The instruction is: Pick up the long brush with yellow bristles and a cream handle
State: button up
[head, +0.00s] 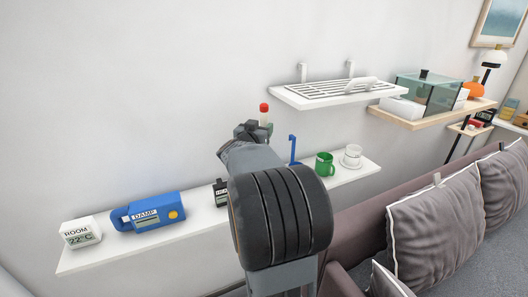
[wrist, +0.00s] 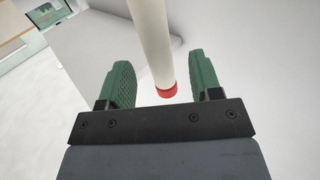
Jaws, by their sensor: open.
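A cream rod with a red end stands upright by my gripper in the head view (head: 264,114). In the wrist view this cream handle (wrist: 152,40) comes down from the top edge and its red end (wrist: 167,90) lies between the two green fingers. My gripper (wrist: 160,72) is open around the rod, with a visible gap on both sides. In the head view my gripper (head: 252,130) is above the lower white shelf, in front of the wall. I see no yellow bristles; the rod's other end is hidden or out of frame.
The lower white shelf (head: 100,258) bears a room thermometer (head: 80,232), a blue damp meter (head: 148,213), a dark device (head: 221,192), a blue hooked item (head: 293,150), a green mug (head: 324,164) and a white cup (head: 351,156). A slatted shelf (head: 300,101) is at upper right; a sofa (head: 350,225) below.

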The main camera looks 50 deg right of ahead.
aim_at(266, 121)
jog(key=shift+p+x, duration=0.35)
jog(key=shift+x, duration=2.4)
jog(key=c, duration=1)
jog(key=shift+r, duration=0.1)
